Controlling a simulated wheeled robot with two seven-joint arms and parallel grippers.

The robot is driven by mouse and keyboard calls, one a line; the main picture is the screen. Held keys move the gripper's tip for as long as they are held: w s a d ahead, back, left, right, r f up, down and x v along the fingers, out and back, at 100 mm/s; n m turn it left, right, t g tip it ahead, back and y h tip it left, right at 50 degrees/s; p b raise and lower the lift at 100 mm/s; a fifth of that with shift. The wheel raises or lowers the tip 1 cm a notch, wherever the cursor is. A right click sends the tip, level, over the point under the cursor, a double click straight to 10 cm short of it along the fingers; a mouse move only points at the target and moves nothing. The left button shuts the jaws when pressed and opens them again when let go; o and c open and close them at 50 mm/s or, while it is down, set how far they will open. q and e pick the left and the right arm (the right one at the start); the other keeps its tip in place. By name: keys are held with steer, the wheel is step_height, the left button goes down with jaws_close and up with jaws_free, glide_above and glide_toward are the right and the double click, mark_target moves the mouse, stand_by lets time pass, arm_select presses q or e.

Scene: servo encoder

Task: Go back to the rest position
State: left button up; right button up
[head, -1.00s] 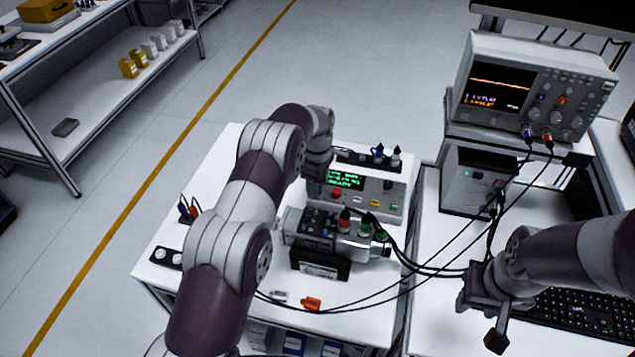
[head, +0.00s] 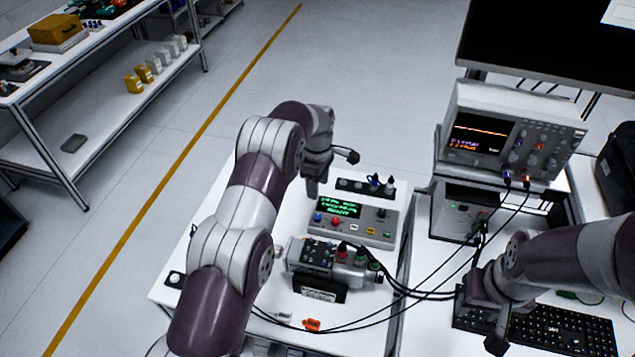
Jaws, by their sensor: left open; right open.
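My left gripper (head: 313,187) hangs above the back left of the white table (head: 220,200), left of the grey control box (head: 378,226) with its green-lit display. It is open and holds nothing.
An orange clip (head: 312,324) lies at the table front. A shelf (head: 100,120) stands far left; floor between is clear.

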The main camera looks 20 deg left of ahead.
arm_select(q)
steer(key=s+r+m+b, duration=0.2)
steer(key=s+m+b, duration=0.2)
steer(key=s+m, duration=0.4)
steer(key=s+r+m+t+b, duration=0.1)
steer(key=s+m+b, duration=0.3)
steer(key=s, duration=1.9)
steer(key=r+m, duration=0.1)
steer(key=m, duration=0.3)
steer(key=shift+a+r, duration=0.25)
steer(key=shift+a, duration=0.05)
steer(key=shift+s, duration=0.1)
